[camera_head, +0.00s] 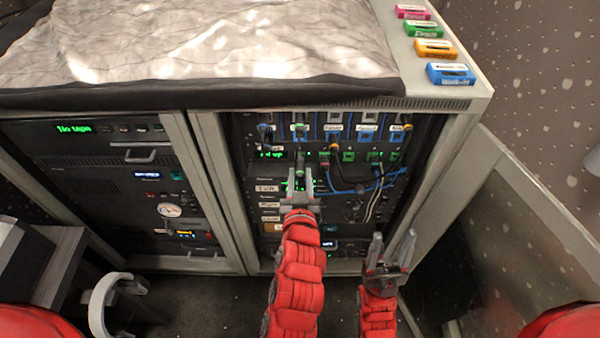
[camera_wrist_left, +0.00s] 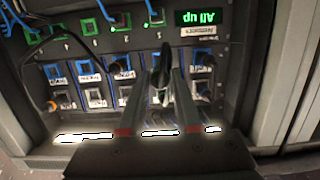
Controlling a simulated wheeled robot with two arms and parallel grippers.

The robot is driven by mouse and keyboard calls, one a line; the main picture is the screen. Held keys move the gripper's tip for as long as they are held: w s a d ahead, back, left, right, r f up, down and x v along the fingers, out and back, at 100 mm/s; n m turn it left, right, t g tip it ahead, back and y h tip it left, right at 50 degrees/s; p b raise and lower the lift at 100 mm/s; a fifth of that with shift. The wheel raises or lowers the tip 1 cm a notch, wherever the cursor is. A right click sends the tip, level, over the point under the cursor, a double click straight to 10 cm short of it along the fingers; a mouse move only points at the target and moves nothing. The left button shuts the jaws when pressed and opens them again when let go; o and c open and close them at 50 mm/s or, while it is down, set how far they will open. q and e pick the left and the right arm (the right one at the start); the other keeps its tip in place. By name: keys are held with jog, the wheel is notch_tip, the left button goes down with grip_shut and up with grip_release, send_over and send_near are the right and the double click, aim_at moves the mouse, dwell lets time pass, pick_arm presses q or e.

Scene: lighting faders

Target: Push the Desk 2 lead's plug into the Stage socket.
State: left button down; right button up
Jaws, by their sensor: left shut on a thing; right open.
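My left gripper (camera_head: 300,180) is in front of the patch panel, shut on a dark plug (camera_wrist_left: 161,78). In the left wrist view the plug stands between my left gripper's fingertips (camera_wrist_left: 158,82), partly hidden by them. I cannot tell from its lead which desk it belongs to. The patch panel (camera_wrist_left: 110,52) has a row of blue-framed, labelled sockets and a row of green ones. The labels are too small to read, so I cannot pick out the Stage socket. My right gripper (camera_head: 391,250) is open and empty, low in front of the rack's right side.
Blue leads (camera_head: 350,187) and a dark lead hang from the panel's right half. Coloured labelled blocks (camera_head: 450,73) lie on the cabinet's top right. A grey cloth (camera_head: 200,45) covers the top.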

pick_arm(q)
jog(key=shift+s+b, duration=0.45)
jog(key=shift+s, duration=0.9)
jog(key=shift+d+b, duration=1.5)
jog(key=shift+d, duration=0.95)
jog(key=shift+d, duration=0.1)
jog(key=d+b, duration=0.3)
jog(key=d, duration=0.2)
jog(key=shift+r, duration=0.1)
